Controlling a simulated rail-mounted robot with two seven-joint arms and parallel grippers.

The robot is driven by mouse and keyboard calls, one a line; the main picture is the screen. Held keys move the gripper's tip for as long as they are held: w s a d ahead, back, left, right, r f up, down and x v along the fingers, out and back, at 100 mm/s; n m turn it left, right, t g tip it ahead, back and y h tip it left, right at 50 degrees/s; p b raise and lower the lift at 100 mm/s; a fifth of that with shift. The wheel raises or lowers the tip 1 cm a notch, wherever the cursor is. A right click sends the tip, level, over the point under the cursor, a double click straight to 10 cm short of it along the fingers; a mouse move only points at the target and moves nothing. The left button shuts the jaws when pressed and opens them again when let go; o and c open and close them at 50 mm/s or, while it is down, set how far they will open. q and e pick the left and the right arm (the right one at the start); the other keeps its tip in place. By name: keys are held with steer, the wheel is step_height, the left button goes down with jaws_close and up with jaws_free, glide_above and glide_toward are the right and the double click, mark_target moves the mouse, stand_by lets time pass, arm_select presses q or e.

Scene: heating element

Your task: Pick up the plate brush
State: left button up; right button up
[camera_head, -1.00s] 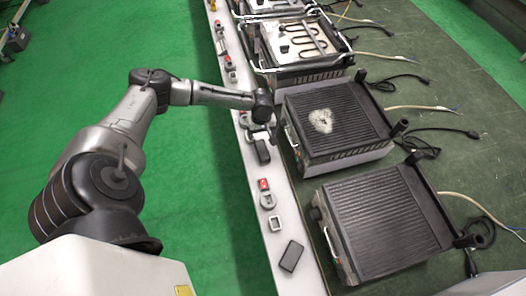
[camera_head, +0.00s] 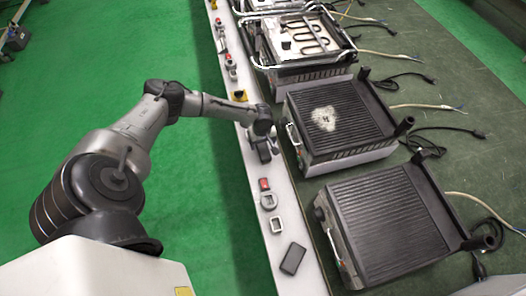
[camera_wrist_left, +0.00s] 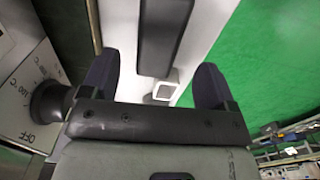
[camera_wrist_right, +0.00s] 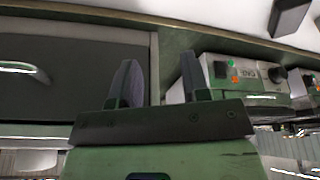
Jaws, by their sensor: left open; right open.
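I cannot identify a plate brush for certain; no bristles show. A dark oblong block (camera_head: 262,151) lies on the white ledge in the head view, partly hidden by my left gripper (camera_head: 272,140). In the left wrist view, a dark block (camera_wrist_left: 163,38) shows beyond and between the open, empty fingers of the left gripper (camera_wrist_left: 155,72). A pale square ring (camera_wrist_left: 167,88) is near it. A second black block (camera_head: 292,258) lies nearer on the ledge. My right gripper (camera_wrist_right: 158,70) is open and empty; it is outside the head view.
Ribbed grill plates stand right of the ledge: a near one (camera_head: 390,225) and one with a white powdery patch (camera_head: 345,118). Open heater units (camera_head: 305,40) stand behind. Small parts, including a red switch (camera_head: 264,184), line the ledge (camera_head: 262,235). Cables lie at right.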

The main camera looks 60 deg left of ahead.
mark_target(263, 148)
arm_select(q)
steer(key=f+b, duration=0.1)
steer(key=f, duration=0.1)
steer(key=f+b, duration=0.1)
steer(key=f, duration=0.1)
steer(key=shift+d+f, duration=0.2)
steer(key=shift+f, duration=0.15)
steer(key=c, duration=1.1)
steer(key=shift+o, duration=0.2)
steer(key=shift+r, duration=0.1)
step_height(263, 148, up, 8)
steer(key=p, duration=0.3)
steer(key=shift+r, duration=0.25)
steer(key=shift+r+p, duration=0.45)
steer(key=shift+r, duration=0.3)
